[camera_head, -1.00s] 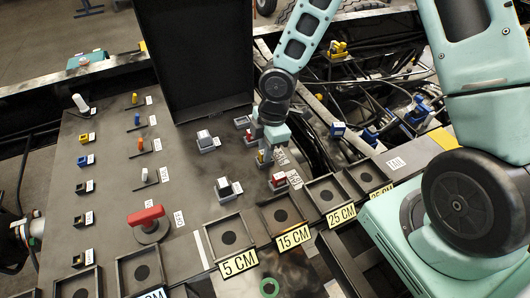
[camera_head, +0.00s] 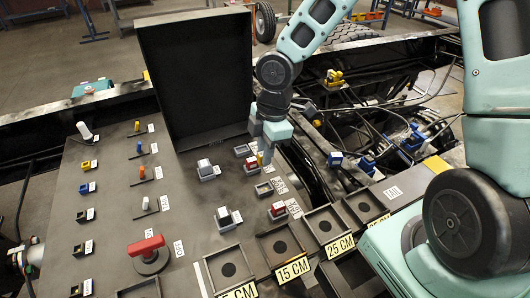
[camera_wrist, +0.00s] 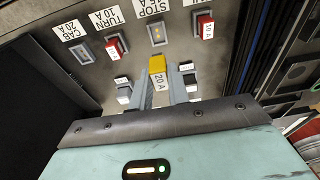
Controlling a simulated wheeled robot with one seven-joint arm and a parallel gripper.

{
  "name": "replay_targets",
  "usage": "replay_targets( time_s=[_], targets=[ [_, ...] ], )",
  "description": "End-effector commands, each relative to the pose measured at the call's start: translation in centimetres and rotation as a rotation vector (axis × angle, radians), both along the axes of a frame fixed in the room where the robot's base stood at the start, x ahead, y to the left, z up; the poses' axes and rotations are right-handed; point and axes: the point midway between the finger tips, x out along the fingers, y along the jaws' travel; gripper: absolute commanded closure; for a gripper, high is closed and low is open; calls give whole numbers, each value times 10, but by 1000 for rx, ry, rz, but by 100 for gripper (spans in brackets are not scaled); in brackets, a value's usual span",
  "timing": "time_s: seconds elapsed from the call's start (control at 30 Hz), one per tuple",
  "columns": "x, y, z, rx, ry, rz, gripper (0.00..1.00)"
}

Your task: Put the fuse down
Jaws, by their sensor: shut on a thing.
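My gripper (camera_wrist: 161,92) is shut on a yellow fuse (camera_wrist: 157,66) and holds it above the dark fuse panel. In the head view, the yellow fuse (camera_head: 260,157) shows just below my gripper (camera_head: 268,146). An empty grey socket (camera_head: 264,189) lies below it. In the wrist view, an empty socket (camera_wrist: 157,35) with two small orange marks sits by the STOP label, just beyond the fuse. The fuse is clear of this socket. The fuse's lower end is hard to see.
Red fuses sit in nearby sockets, one (camera_wrist: 116,46) left and one (camera_wrist: 204,27) right of the empty socket. Black-and-white switches (camera_head: 228,218) stand around. Square trays with distance labels (camera_head: 280,247) line the front. A tall black open lid (camera_head: 196,70) rises behind.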

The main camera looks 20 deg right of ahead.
Motion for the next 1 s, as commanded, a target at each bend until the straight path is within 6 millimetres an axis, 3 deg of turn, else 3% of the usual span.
replay_targets(
  time_s=[0.17, 0.27, 0.5, 0.7, 0.87, 1.0],
  targets=[
    [6, -9, 9, 1, 0, -26, 100],
    [16, -29, 25, 2, 1, -78, 100],
    [43, -102, 67, 3, 1, -254, 100],
    [52, -150, 85, 2, 1, -358, 100],
    [54, -165, 83, 1, 2, -390, 100],
    [53, -166, 58, 1, 7, -391, 100]
  ],
)
